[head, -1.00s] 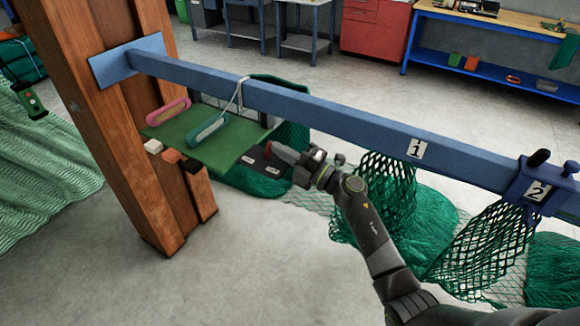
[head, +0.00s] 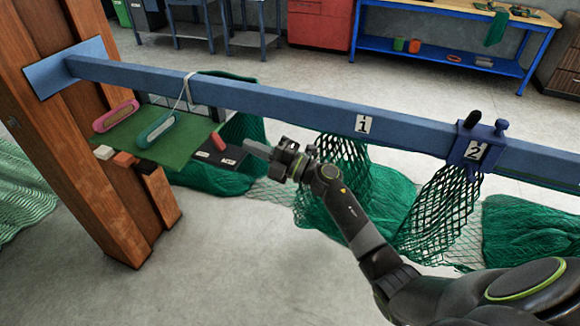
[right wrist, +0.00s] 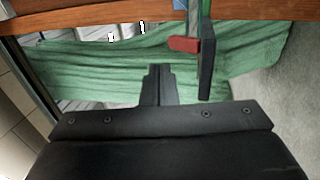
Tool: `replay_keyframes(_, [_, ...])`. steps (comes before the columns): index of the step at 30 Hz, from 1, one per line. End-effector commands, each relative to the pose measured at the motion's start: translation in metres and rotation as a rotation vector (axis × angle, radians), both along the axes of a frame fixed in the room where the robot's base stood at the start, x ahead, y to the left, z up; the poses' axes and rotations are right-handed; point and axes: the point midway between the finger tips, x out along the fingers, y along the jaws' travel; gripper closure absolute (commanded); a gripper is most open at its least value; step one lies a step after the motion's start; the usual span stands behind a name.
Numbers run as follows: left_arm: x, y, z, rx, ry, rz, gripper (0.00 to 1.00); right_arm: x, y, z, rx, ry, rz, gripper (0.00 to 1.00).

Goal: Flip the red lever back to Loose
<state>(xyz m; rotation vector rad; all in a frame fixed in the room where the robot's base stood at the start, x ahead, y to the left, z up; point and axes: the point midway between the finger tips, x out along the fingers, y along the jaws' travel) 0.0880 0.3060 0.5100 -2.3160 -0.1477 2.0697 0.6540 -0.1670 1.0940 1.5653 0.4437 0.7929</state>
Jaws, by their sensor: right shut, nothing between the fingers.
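The red lever (head: 218,142) stands up from a dark plate (head: 231,154) with two small white labels, at the right edge of the green board; the label text is too small to read. My right gripper (head: 254,149) is shut and empty, just right of the plate and apart from the lever. In the right wrist view the lever (right wrist: 184,44) shows as a red block beside the dark plate (right wrist: 206,62), beyond and slightly right of my shut fingertips (right wrist: 160,70). My left gripper is out of view.
The green board (head: 178,147) also holds a pink-framed cleat (head: 115,116) and a teal one (head: 157,130). A blue beam (head: 290,105) runs above my right gripper from the wooden post (head: 60,80). Green nets (head: 345,160) hang and lie close behind my right arm.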

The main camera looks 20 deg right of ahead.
Motion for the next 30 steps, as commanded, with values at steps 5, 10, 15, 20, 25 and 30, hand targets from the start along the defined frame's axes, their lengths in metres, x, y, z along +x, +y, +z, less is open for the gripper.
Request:
replay_keyframes(5, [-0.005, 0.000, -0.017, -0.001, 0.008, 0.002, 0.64, -0.033, -0.032, -0.016, -0.006, -0.001, -0.001, 1.00])
replay_keyframes(10, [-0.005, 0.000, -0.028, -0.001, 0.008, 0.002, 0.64, -0.057, -0.056, -0.022, -0.006, -0.001, 0.000, 1.00])
replay_keyframes(15, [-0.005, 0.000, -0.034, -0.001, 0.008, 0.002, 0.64, -0.072, -0.070, -0.025, -0.003, -0.002, -0.001, 1.00])
replay_keyframes(20, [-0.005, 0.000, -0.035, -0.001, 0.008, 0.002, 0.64, -0.076, -0.075, -0.024, -0.002, -0.002, 0.001, 1.00])
replay_keyframes(25, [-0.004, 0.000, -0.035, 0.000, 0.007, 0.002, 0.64, -0.077, -0.075, -0.024, -0.001, -0.002, 0.001, 1.00])
replay_keyframes(30, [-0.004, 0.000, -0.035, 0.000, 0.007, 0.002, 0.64, -0.076, -0.075, -0.024, -0.002, -0.002, 0.001, 1.00])
